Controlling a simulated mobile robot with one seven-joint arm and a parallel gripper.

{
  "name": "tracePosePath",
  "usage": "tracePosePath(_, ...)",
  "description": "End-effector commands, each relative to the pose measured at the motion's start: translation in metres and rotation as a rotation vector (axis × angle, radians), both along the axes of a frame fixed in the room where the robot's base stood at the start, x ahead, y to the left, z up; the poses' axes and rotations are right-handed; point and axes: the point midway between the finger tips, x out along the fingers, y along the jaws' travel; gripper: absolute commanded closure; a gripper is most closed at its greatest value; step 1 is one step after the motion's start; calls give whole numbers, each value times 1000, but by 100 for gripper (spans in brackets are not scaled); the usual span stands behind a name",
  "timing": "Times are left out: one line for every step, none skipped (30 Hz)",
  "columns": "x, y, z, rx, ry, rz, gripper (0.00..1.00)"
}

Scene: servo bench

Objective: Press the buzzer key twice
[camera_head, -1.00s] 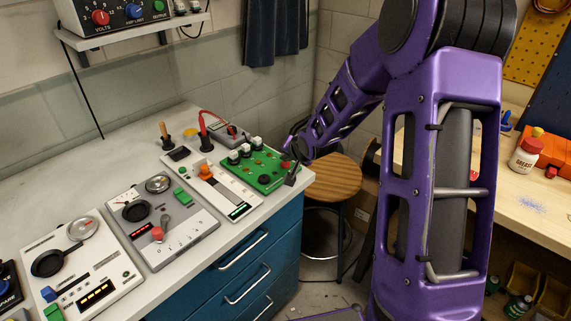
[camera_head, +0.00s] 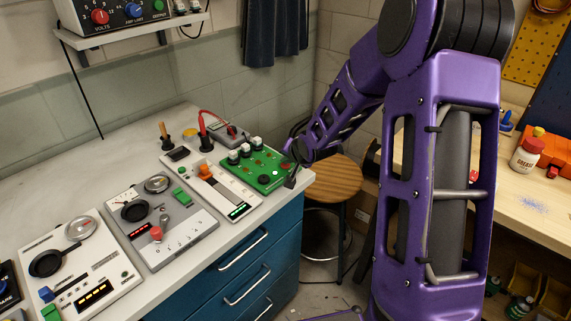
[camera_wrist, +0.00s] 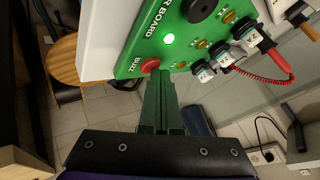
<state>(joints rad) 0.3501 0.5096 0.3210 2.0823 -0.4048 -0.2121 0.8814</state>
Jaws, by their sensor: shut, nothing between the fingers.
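The green board (camera_head: 262,158) lies at the far right end of the bench. In the wrist view the same board (camera_wrist: 185,52) fills the upper middle. Its red round key (camera_wrist: 150,65), labelled BUZZ, sits at the board's near edge. In the head view my gripper (camera_head: 291,179) is at the board's right corner.
White plugs (camera_wrist: 247,32) with a red cable stand on the board. A white panel with an orange slider (camera_head: 206,172) and a grey panel (camera_head: 165,230) lie to its left. A wooden stool (camera_head: 333,180) stands beside the bench corner.

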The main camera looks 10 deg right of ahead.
Motion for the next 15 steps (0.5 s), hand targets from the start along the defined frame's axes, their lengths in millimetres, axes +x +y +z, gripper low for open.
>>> tracePosePath(0, 0, -1, 0, 1, 0, 100)
tracePosePath(0, 0, -1, 0, 1, 0, 100)
tracePosePath(0, 0, -1, 0, 2, 1, 100)
tracePosePath(0, 0, -1, 0, 2, 1, 100)
tracePosePath(0, 0, -1, 0, 2, 1, 100)
tracePosePath(0, 0, -1, 0, 2, 1, 100)
tracePosePath(0, 0, -1, 0, 2, 1, 100)
tracePosePath(-1, 0, 0, 0, 2, 1, 100)
tracePosePath(-1, 0, 1, 0, 2, 1, 100)
tracePosePath(-1, 0, 2, 0, 2, 1, 100)
tracePosePath(-1, 0, 3, 0, 2, 1, 100)
tracePosePath(-1, 0, 5, 0, 2, 1, 100)
tracePosePath(-1, 0, 7, 0, 2, 1, 100)
tracePosePath(-1, 0, 9, 0, 2, 1, 100)
tracePosePath(-1, 0, 11, 0, 2, 1, 100)
